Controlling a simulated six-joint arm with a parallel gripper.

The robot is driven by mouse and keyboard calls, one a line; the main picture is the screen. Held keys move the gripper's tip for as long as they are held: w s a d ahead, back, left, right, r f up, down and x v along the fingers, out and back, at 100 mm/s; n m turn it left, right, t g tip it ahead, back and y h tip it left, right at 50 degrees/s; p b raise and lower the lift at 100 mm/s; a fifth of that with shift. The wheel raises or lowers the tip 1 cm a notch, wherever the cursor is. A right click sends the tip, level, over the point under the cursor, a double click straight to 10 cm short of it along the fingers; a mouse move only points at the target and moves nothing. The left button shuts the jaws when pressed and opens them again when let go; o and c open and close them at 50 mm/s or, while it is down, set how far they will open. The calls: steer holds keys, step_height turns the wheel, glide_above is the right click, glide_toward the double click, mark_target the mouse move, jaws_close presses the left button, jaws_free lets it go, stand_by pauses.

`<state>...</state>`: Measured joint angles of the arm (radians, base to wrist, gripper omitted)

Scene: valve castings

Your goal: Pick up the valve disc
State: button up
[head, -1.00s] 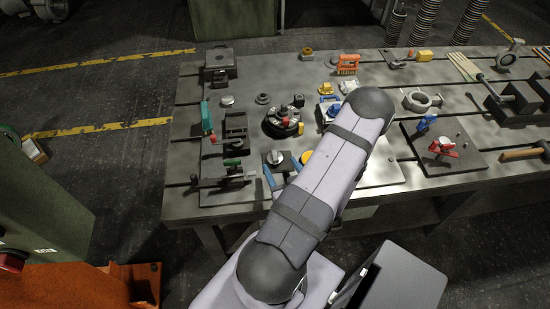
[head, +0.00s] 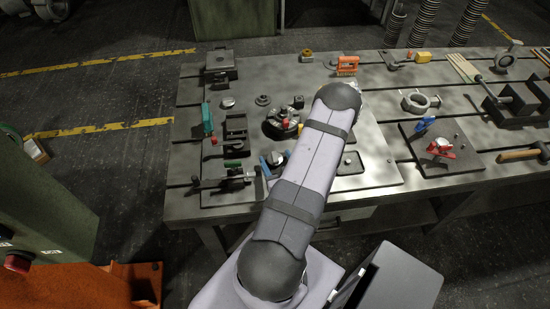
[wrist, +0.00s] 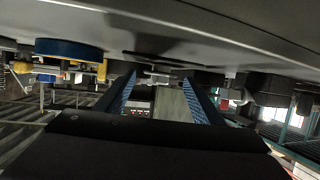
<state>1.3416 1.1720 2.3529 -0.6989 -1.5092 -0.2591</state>
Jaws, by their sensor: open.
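My gripper (wrist: 159,84) shows in the wrist view as two blue ridged fingers, spread apart with nothing held between them. In the head view my own arm link crosses the middle of the bench, and I cannot clearly make out the gripper there. I cannot tell for certain which piece is the valve disc. A small round grey metal piece (head: 228,102) lies at the left of the bench, with a dark round part (head: 263,100) to its right. Another round metal piece (head: 276,158) sits beside blue parts, close to my arm. The wrist view seems upside down and very near the bench.
A dark round fixture (head: 281,123) stands left of my arm. An orange piece (head: 347,64) stands behind it. A grey ring casting (head: 416,103) and a plate with red (head: 440,148) and blue clamps are at right. A blue and yellow round part (wrist: 70,49) is left of my fingers.

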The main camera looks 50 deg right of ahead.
steer(key=c, duration=1.2)
steer(key=shift+r, duration=0.25)
